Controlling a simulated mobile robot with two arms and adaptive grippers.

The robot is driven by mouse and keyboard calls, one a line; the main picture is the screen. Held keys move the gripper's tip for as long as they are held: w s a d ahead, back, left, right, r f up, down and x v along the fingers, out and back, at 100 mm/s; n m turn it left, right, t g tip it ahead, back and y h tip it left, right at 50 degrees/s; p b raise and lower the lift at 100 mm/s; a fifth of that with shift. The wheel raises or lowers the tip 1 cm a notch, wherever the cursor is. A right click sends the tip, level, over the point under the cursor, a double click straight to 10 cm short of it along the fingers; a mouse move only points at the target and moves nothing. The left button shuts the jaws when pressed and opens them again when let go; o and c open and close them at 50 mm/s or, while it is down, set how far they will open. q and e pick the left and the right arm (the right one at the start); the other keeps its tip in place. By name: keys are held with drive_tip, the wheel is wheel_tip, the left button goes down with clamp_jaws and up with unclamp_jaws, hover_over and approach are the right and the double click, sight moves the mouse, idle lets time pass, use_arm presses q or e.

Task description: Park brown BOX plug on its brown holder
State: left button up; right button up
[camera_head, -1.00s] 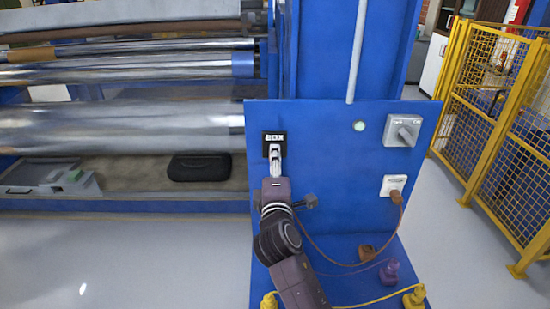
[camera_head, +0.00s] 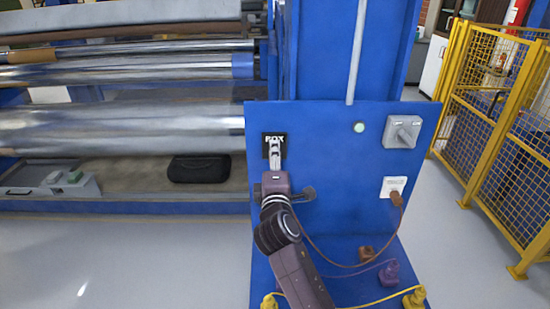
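The BOX socket (camera_head: 274,138) is a black plate with white lettering at the upper left of the blue panel. My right gripper (camera_head: 275,150) is in front of it, its grey fingers overlapping the plate. I cannot tell whether the fingers touch the plate or hold a plug. A brown cable (camera_head: 321,256) emerges beside my wrist and loops right to a brown plug (camera_head: 397,199) at a white socket (camera_head: 394,184). A small brown block (camera_head: 367,253), apparently the brown holder, sits on the blue ledge below. My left gripper is not in view.
A purple plug (camera_head: 390,272) and yellow plugs (camera_head: 414,298) stand on the ledge with cables between them. A grey switch (camera_head: 402,132) and a pale green light (camera_head: 359,127) are on the panel. Metal rollers (camera_head: 120,128) lie left; a yellow fence (camera_head: 500,110) stands right.

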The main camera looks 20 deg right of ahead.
idle(0.8)
drive_tip(key=shift+c, duration=0.3)
clamp_jaws()
drive_tip(key=shift+s+f, duration=0.1)
drive_tip(key=shift+s+a+p, duration=0.1)
drive_tip(key=shift+s+p, duration=0.05)
drive_tip(key=shift+p, duration=0.15)
drive_tip(key=shift+v, duration=0.75)
drive_tip(key=shift+p+v, duration=0.5)
drive_tip(key=shift+v, duration=1.55)
